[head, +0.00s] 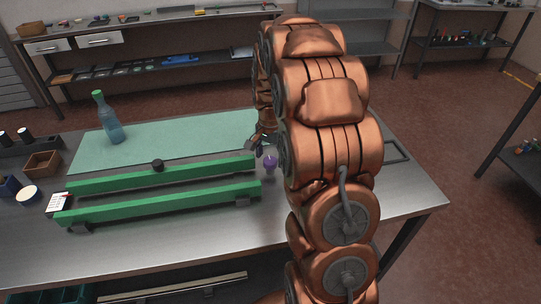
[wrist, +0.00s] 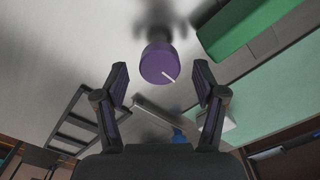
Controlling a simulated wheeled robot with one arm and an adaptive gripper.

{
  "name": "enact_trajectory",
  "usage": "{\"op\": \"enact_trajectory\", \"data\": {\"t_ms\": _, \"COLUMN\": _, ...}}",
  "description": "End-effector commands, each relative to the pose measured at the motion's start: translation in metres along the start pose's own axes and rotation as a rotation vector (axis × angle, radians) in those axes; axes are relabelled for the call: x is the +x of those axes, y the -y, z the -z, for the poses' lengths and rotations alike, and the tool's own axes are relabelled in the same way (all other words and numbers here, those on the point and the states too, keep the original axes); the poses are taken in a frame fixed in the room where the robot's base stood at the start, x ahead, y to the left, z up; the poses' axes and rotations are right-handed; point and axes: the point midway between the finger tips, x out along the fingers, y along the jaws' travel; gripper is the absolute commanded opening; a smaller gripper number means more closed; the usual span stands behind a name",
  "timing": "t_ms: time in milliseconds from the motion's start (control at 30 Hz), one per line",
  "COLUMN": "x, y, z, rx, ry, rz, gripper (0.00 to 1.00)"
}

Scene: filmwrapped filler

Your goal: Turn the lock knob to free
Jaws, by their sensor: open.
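The lock knob is purple and round with a white pointer line; in the wrist view the knob (wrist: 160,62) lies ahead of and between my fingertips, apart from both. The pointer line runs toward the lower right in that view. In the head view the purple knob (head: 270,162) stands at the right end of the green rails, just left of my arm. My gripper (wrist: 161,85) is open, with one finger on each side and nothing between the pads. In the head view my gripper (head: 257,143) is small and partly hidden by my arm, close to the knob.
A blue bottle (head: 112,120) stands on the green mat (head: 190,134). A wooden box (head: 42,164) and a white card (head: 58,203) are at left. The front bench top is clear.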

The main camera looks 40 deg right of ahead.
Motion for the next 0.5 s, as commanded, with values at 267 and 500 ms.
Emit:
{"op": "enact_trajectory", "data": {"t_ms": 267, "x": 0.012, "y": 0.0, "z": -0.0004, "rx": 0.0, "ry": -0.001, "rz": 0.001, "gripper": 0.7}}
{"op": "enact_trajectory", "data": {"t_ms": 500, "x": 0.012, "y": 0.0001, "z": -0.0003, "rx": -0.001, "ry": -0.001, "rz": 0.002, "gripper": 0.66}}
